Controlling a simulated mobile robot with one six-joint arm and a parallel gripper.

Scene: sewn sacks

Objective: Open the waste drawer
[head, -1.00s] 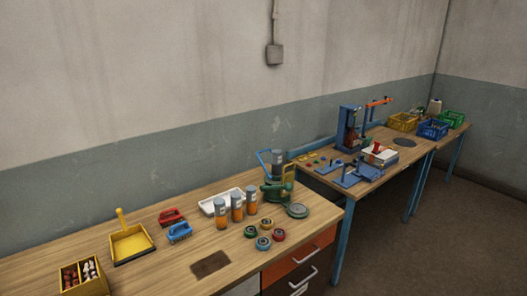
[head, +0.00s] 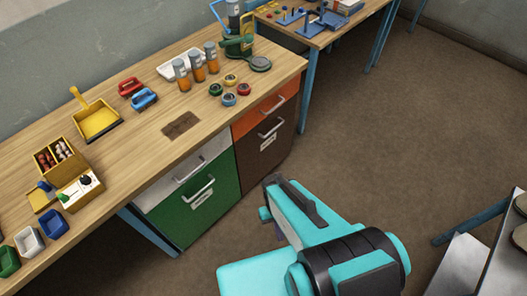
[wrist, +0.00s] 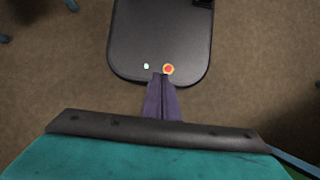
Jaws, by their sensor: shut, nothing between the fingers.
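The workbench has two drawer stacks, all shut. The left stack has a white upper drawer (head: 184,172) and a green lower drawer (head: 197,203). The right stack has an orange upper drawer (head: 266,107) and a dark brown lower drawer (head: 264,145). Each has a metal bar handle, and the lower fronts carry small labels too small to read. I cannot tell which is the waste drawer.
The wooden benchtop (head: 150,105) holds a yellow dustpan (head: 97,121), orange-filled jars, coloured rings and small bins. A dark inset (head: 181,125) lies above the left stack. Brown floor (head: 345,150) is open to the right. A grey table (head: 468,262) stands at the lower right.

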